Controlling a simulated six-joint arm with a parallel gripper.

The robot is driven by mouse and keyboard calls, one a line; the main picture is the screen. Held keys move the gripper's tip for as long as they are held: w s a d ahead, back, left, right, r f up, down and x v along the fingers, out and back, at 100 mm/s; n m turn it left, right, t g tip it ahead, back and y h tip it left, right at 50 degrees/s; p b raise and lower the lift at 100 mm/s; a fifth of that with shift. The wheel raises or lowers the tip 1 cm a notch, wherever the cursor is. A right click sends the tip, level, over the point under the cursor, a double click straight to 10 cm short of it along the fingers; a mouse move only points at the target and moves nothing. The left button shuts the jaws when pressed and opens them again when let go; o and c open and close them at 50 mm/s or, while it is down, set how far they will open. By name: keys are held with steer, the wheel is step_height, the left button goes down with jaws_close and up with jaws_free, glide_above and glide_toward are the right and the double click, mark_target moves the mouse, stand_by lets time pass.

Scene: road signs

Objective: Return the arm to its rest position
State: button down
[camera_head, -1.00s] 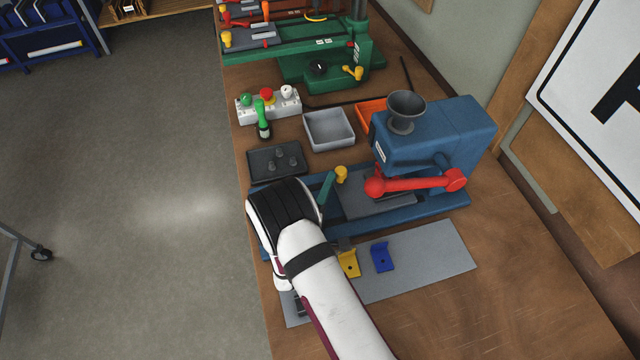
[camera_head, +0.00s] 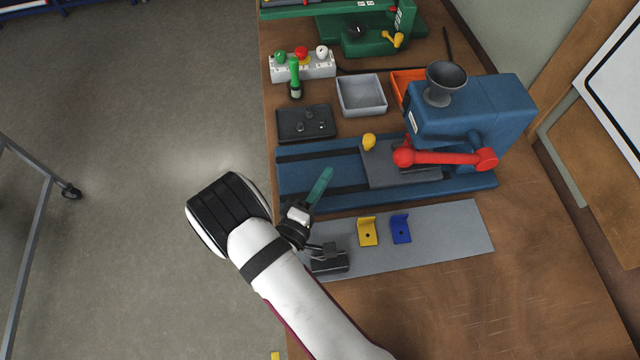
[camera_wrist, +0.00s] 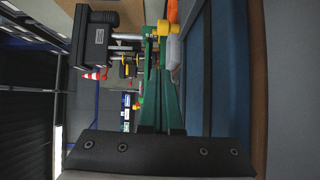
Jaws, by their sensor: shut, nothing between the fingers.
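My gripper (camera_head: 322,180) shows in the head view as thin teal fingers. They are closed together with nothing between them. The gripper is above the front left part of the blue machine base (camera_head: 350,203), and my wrist hangs past the table's left edge. In the wrist view the green fingers (camera_wrist: 160,82) run together, with the blue base (camera_wrist: 228,80) to their right. I cannot tell its exact height above the base.
A grey mat (camera_head: 450,232) bears a yellow bracket (camera_head: 368,232), a blue bracket (camera_head: 401,229) and a dark fixture (camera_head: 329,262). The blue press (camera_head: 470,110) has a red lever (camera_head: 445,158). A grey tray (camera_head: 362,95) and black block (camera_head: 306,124) stand behind. The floor at left is open.

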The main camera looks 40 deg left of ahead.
steer(key=shift+s+d, duration=0.2)
steer(key=shift+s, duration=1)
steer(key=w+d+r+m+g+h, duration=0.25)
steer(key=d+r+m+h, duration=0.2)
steer(key=d, duration=0.35)
steer(key=w+d+r+m+g+h, duration=0.1)
steer(key=d+r+m+g+h, duration=0.25)
steer(key=d+h, duration=0.35)
steer(key=w+d+r+m+g+h, duration=0.25)
steer(key=d+m+h, duration=0.2)
steer(key=d, duration=0.45)
steer(key=s+d+r+m+g+y, duration=0.2)
steer(key=s+d+m+g+y, duration=0.3)
steer(key=s, duration=0.3)
steer(key=s+d+r+m+g+y, duration=0.3)
steer(key=s+d+m+g, duration=0.15)
steer(key=s+g, duration=0.25)
steer(key=s+a+r+m+t+y, duration=0.2)
steer(key=s+a+m+t+y, duration=0.1)
steer(key=y, duration=0.4)
steer(key=shift+s+a, duration=0.6)
steer(key=shift+a, duration=0.3)
